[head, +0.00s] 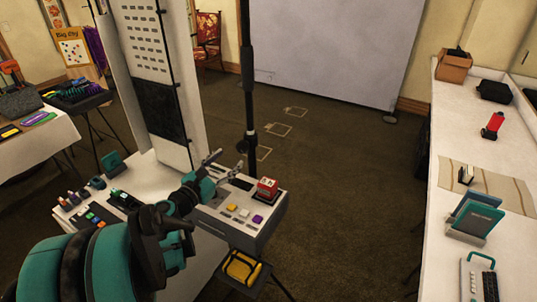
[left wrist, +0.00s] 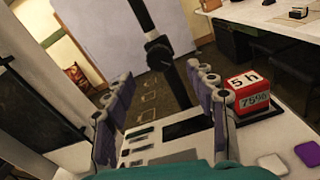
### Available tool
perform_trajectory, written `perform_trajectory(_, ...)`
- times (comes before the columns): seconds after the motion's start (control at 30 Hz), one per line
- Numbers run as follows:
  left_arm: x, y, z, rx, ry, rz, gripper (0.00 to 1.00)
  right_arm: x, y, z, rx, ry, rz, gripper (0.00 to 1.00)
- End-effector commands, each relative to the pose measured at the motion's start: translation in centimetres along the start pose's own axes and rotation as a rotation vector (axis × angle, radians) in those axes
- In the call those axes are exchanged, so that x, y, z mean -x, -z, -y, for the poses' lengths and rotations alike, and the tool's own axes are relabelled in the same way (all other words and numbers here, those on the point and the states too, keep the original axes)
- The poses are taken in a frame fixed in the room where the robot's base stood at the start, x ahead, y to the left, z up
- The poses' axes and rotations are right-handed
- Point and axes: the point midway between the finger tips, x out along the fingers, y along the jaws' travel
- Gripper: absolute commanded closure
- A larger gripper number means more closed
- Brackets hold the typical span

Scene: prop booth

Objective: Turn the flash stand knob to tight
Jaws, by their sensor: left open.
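The flash stand is a black upright pole (head: 247,90) just beyond the console; it also shows, tilted, in the left wrist view (left wrist: 144,16). Its dark knob (head: 248,143) sits partway down the pole, and in the left wrist view the knob (left wrist: 158,52) appears beyond the fingertips, between them. I cannot tell its setting. My left gripper (head: 227,165) reaches over the console towards the pole. Its two fingers are spread apart and empty in the left wrist view (left wrist: 160,74), with a gap before the knob. My right gripper is not in view.
A grey console (head: 257,235) with coloured buttons lies below the left gripper. A red and white block (head: 267,189) stands on it, close right of the fingers. A tall white panel (head: 158,70) rises at left. A long white counter (head: 440,240) runs along the right; the floor between is open.

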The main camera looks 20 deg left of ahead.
Motion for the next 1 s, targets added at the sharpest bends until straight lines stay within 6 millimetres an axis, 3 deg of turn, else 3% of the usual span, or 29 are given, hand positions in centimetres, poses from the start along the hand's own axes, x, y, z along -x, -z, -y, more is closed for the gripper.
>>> perform_trajectory(0.17, -0.8, 0.2, -0.6, 0.035, -0.013, 0.014, 0.44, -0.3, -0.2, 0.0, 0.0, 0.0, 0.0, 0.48)
perform_trajectory(0.6, -7.2, 0.1, -0.6, 0.032, -0.012, 0.013, 0.44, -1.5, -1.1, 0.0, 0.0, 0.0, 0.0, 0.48)
perform_trajectory(0.93, -7.7, 0.0, -0.7, 0.031, -0.012, 0.012, 0.44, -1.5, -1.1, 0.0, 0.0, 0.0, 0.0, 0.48)
perform_trajectory(0.97, -7.7, 0.0, -0.7, 0.031, -0.012, 0.012, 0.46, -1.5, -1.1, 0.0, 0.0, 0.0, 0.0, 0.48)
perform_trajectory(1.0, -7.7, 0.0, -0.6, 0.031, -0.012, 0.012, 0.57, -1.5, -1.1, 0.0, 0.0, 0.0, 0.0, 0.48)
